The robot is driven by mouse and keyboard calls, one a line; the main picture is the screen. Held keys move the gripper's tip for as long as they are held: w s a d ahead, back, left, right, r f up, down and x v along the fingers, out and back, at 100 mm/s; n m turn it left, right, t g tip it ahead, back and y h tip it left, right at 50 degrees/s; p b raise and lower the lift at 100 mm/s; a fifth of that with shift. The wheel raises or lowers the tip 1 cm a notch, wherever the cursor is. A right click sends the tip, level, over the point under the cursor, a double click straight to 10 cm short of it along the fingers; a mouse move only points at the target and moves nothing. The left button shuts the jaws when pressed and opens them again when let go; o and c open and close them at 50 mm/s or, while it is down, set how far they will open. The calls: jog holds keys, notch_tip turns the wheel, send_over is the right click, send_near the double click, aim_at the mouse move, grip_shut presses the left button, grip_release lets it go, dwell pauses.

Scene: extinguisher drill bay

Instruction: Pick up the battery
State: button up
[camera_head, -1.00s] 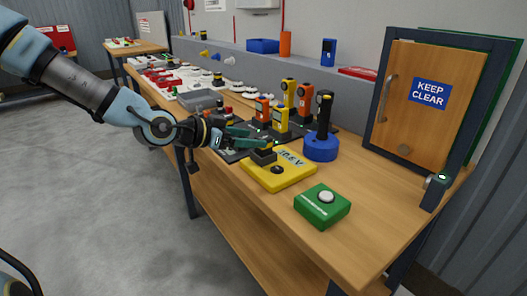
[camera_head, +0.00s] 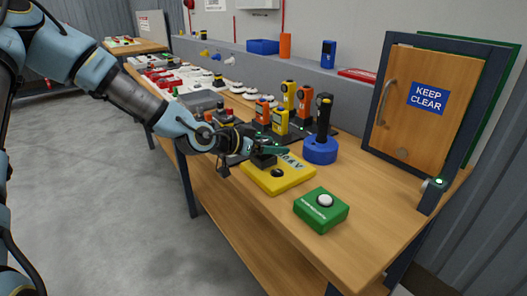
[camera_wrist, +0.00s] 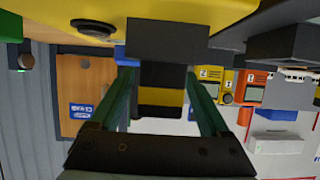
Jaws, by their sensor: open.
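The battery is probably the black block with a yellow band (camera_wrist: 160,97) in the wrist view, where the picture appears upside down. It stands in a dark grey holder (camera_wrist: 168,40) on a yellow box (camera_wrist: 35,18). In the head view the yellow box (camera_head: 285,179) is on the bench, and a green finger mostly hides the block. My gripper (camera_wrist: 160,80) is open, with one green finger on each side of the block. A gap shows beside each finger. In the head view my gripper (camera_head: 264,149) is low over the holder.
A green box with a white button (camera_head: 322,210) is in front of the yellow box. A blue round stand with a black handset (camera_head: 320,148) is close on the right. Orange and yellow handsets (camera_head: 281,121) stand behind. The bench's front right (camera_head: 375,225) is clear.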

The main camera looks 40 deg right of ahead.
jog(key=shift+c, duration=0.3)
grip_shut()
dwell(0.4)
